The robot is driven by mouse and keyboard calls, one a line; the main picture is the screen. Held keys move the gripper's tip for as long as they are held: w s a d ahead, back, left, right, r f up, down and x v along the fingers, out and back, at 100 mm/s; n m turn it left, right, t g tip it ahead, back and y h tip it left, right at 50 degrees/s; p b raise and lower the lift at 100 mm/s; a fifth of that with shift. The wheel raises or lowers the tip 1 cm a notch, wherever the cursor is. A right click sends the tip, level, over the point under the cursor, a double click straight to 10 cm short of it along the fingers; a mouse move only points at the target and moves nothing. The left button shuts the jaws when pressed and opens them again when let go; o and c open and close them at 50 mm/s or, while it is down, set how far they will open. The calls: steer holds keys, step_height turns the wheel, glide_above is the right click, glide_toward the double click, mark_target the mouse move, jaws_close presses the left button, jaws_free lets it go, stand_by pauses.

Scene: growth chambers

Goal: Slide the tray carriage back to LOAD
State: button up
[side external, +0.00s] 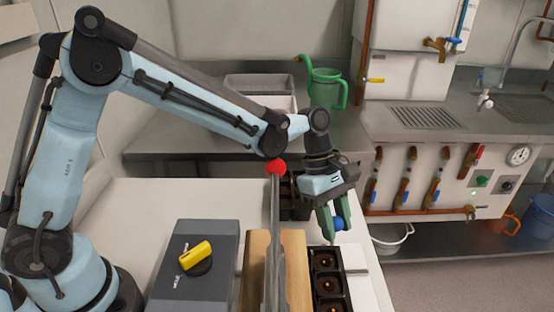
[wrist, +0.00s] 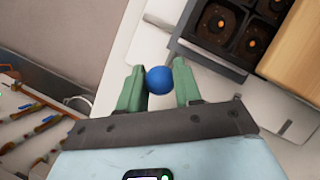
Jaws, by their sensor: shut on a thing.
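My gripper (side external: 335,222) points down over the white bench with its green fingers around a blue ball-shaped knob (wrist: 160,80). In the wrist view my gripper (wrist: 159,84) has one finger on each side of the knob and is shut on it. A black tray (side external: 313,284) of square cells with brown soil stands just in front of my gripper; it also shows at the top of the wrist view (wrist: 185,43). A pale plate (side external: 357,288) lies beside the tray. How the knob joins the carriage is hidden, and I can read no LOAD mark.
A wooden block (side external: 296,262) and an upright grey bar (side external: 275,230) with a red ball (side external: 275,167) stand left of the tray. A grey box (side external: 222,236) with a yellow handle (side external: 196,255) is further left. A green jug (side external: 324,90) stands on the back counter.

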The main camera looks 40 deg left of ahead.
mark_target(351, 246)
steer(key=shift+w+d, duration=1.35)
steer(key=shift+w, duration=0.3)
steer(key=o, duration=0.7)
steer(key=shift+d, duration=0.1)
steer(key=shift+s+r, duration=0.1)
steer(key=shift+r, duration=3.9)
steer(key=s+a+r+m+t+y, duration=0.1)
steer(key=s+a+r+m+t, duration=0.1)
steer(key=s+a+m, duration=0.3)
steer(key=s+a+r+m+t+y, duration=0.1)
steer(key=a+r+m+t, duration=0.1)
steer(key=a, duration=0.5)
steer(key=s+a+f+m+t+y, duration=0.1)
steer(key=s+a+m, duration=0.2)
steer(key=s+a+f+m+t+y, duration=0.1)
steer(key=s+a+m, duration=0.2)
steer(key=s+a+f+m+t+y, duration=0.1)
steer(key=s+a+m+t, duration=0.1)
steer(key=s+a, duration=0.1)
steer(key=shift+a+f+m, duration=0.4)
steer(key=shift+a, duration=0.1)
